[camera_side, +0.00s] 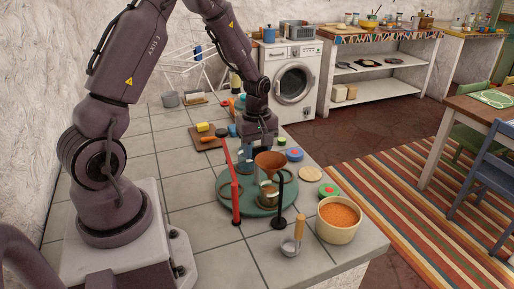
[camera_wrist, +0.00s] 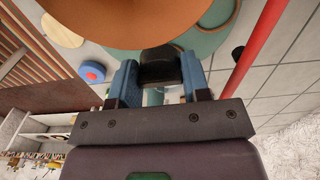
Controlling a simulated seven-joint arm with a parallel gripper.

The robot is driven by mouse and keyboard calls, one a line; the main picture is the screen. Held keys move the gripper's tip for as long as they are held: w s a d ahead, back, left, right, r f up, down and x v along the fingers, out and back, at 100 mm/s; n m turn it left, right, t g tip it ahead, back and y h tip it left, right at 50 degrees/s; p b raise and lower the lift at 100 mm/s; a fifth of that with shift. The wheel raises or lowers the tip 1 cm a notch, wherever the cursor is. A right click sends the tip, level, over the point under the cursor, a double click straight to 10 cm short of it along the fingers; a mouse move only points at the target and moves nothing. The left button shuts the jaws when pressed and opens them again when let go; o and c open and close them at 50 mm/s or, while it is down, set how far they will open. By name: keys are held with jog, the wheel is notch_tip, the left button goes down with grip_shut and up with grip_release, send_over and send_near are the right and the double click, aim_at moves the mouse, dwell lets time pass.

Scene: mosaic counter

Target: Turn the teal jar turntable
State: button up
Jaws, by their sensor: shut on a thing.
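The teal turntable (camera_side: 228,197) is a round plate on the tiled counter. An orange-brown funnel (camera_side: 270,162) stands above a jar (camera_side: 269,194) over the plate. My gripper (camera_side: 258,150) is at the plate's far side, behind the funnel. In the wrist view my gripper (camera_wrist: 160,78) has its blue fingers on either side of a dark block (camera_wrist: 160,67) and is shut on it. The funnel (camera_wrist: 130,8) and part of the teal turntable (camera_wrist: 214,40) show just beyond. The block's lower part and its join to the turntable are hidden.
A red post (camera_side: 235,190) and a black post (camera_side: 280,205) stand at the plate's near side. A bowl of orange grains (camera_side: 328,232), a wooden-handled scoop (camera_side: 290,248) and a blue-red round piece (camera_side: 294,154) are to the right. Bare tiles lie at the front left.

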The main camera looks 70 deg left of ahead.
jog(key=shift+n, duration=9)
jog(key=o, duration=1.3)
